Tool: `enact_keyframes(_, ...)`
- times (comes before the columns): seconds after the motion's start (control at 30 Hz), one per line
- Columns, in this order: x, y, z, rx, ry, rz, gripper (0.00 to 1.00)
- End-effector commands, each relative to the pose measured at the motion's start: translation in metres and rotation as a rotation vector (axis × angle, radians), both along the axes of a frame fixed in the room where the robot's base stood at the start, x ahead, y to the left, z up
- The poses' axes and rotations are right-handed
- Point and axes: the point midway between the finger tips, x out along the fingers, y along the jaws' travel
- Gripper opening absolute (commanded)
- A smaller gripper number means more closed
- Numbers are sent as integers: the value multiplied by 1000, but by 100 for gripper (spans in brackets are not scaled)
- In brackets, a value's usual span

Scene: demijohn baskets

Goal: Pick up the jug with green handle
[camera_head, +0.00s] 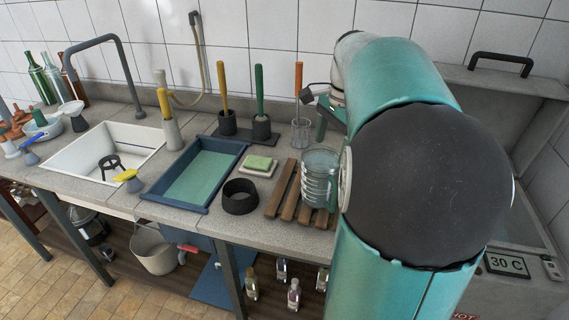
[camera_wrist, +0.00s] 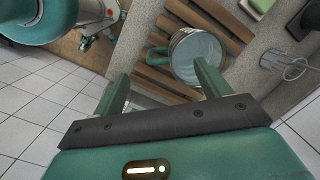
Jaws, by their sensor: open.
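The clear glass jug (camera_head: 320,172) stands upright on a wooden slatted rack on the counter. In the wrist view the jug (camera_wrist: 198,58) is seen from above, with its green handle (camera_wrist: 157,56) on its left side. In the head view my arm hides much of the gripper.
The wooden rack (camera_head: 282,190) stands beside a black ring (camera_head: 239,197) and a green sponge (camera_head: 259,162). A blue tray (camera_head: 205,178) and white sink (camera_head: 100,155) lie left; brushes stand behind.

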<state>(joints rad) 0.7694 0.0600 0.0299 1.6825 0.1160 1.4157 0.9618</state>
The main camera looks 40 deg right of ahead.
Motion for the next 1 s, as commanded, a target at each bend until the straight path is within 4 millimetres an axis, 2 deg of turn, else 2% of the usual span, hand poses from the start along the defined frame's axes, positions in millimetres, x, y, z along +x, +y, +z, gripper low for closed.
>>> enact_keyframes(0.03, -3, -18, -3, 22, 15, -69, 76)
enact_keyframes(0.1, -6, -33, -5, 43, 31, -135, 76)
enact_keyframes(0.2, -8, -42, -7, 56, 41, -180, 76)
enact_keyframes(0.37, -7, -39, -27, 60, 43, -184, 76)
enact_keyframes(0.63, -5, -30, -77, 58, 43, -181, 76)
enact_keyframes(0.87, -4, -27, -95, 56, 41, -180, 76)
enact_keyframes(1.0, -6, -20, -113, 58, 42, -180, 76)
